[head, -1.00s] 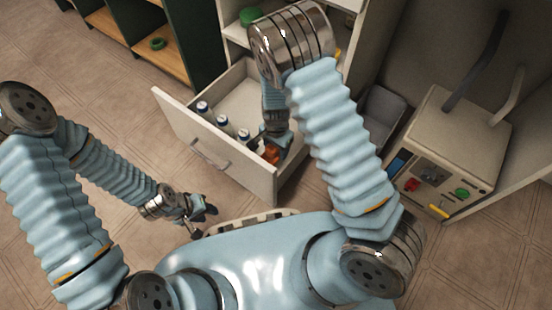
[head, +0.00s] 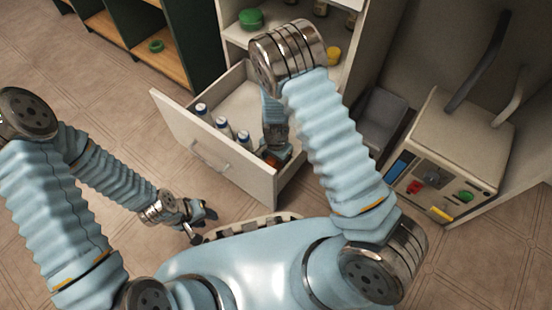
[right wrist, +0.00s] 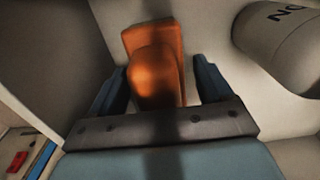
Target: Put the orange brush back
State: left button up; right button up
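The orange brush (right wrist: 155,75) lies inside the open drawer (head: 215,158), in its near right corner. Only a small part of the brush (head: 271,160) shows in the head view, under my right gripper (head: 277,153). In the right wrist view my right gripper (right wrist: 157,88) is open, with one finger on each side of the brush. A gap shows between the brush and the right-hand finger. My left gripper (head: 202,222) is empty, its fingers apart, out over the floor left of my base.
Several white bottles with dark caps (head: 223,124) stand in the drawer; a large white one (right wrist: 285,45) is close to my right gripper. Drawer walls are close by. A grey bin (head: 380,118) and a beige machine (head: 455,150) stand to the right.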

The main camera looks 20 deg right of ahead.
jog(key=shift+r, duration=0.1)
notch_tip(320, 180, up, 12)
jog(key=p, duration=0.4)
pick_arm(q)
notch_tip(320, 180, up, 4)
jog(key=shift+s+f, duration=0.1)
jog(key=shift+c, duration=0.2)
dwell(0.9)
